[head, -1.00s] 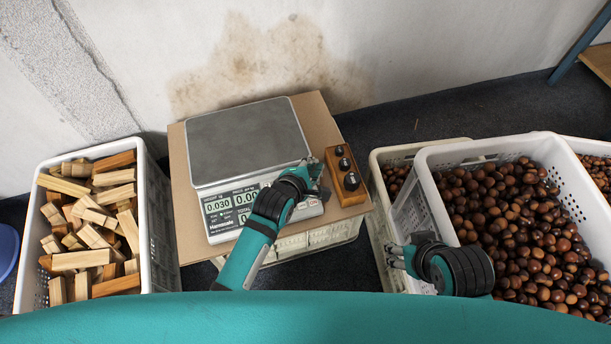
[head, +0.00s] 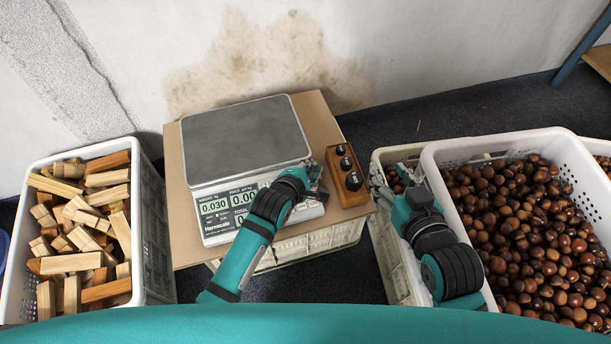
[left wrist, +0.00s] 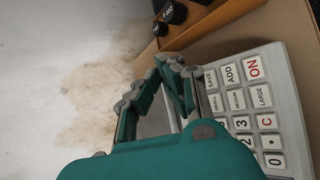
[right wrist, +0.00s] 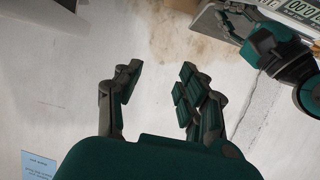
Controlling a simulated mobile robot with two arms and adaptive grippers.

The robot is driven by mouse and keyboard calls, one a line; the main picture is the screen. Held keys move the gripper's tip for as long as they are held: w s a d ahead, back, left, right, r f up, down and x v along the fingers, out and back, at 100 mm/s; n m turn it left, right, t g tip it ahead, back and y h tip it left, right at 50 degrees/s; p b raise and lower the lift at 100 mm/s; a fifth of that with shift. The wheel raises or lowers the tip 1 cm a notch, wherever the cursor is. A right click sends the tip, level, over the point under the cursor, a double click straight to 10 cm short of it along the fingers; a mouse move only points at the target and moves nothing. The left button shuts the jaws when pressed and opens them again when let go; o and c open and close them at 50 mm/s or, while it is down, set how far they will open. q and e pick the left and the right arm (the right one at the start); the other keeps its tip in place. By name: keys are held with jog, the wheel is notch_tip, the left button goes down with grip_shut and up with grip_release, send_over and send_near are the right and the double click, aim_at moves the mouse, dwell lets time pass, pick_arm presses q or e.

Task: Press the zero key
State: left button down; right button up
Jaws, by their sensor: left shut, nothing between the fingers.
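The zero key (left wrist: 274,160) is a white key at the lower end of the right column of the scale's keypad in the left wrist view. It lies beyond the decimal-point key. The scale (head: 245,140) has a grey plate and a lit display (head: 228,206). My left gripper (head: 314,170) is over the right end of the scale's front panel and hides the keypad in the head view. My right gripper (head: 393,178) is open and empty beside the chestnut crate (head: 436,185).
A wooden block with black knobs (head: 346,180) stands just right of the scale on the cardboard (head: 185,235). A crate of wood pieces (head: 150,235) is at the left. Crates of chestnuts fill the right. Dark floor shows between the scale's stand and those crates.

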pick_arm(q)
jog(key=shift+w+f+b, duration=0.2)
jog(key=shift+f+b, duration=0.5)
jog(key=shift+w+a+f+b, duration=0.1)
jog(key=shift+w+f+b, duration=0.1)
jog(key=shift+f+b, duration=0.25)
jog(key=shift+w+a+f+b, duration=0.1)
jog(key=shift+w+f+b, duration=0.1)
jog(key=shift+f, duration=0.6)
pick_arm(e)
notch_tip(320, 180, up, 13)
jog(key=a+t+y, duration=0.2)
jog(key=t, duration=0.6)
jog(key=shift+w+y, duration=0.35)
jog(key=shift+y, duration=0.05)
pick_arm(q)
jog(key=shift+w+f, duration=0.1)
jog(key=shift+f, duration=0.05)
pick_arm(e)
jog(key=shift+f, duration=0.1)
pick_arm(q)
jog(key=shift+f, duration=0.25)
pick_arm(e)
jog(key=shift+w+f, duration=0.15)
jog(key=shift+f, duration=0.1)
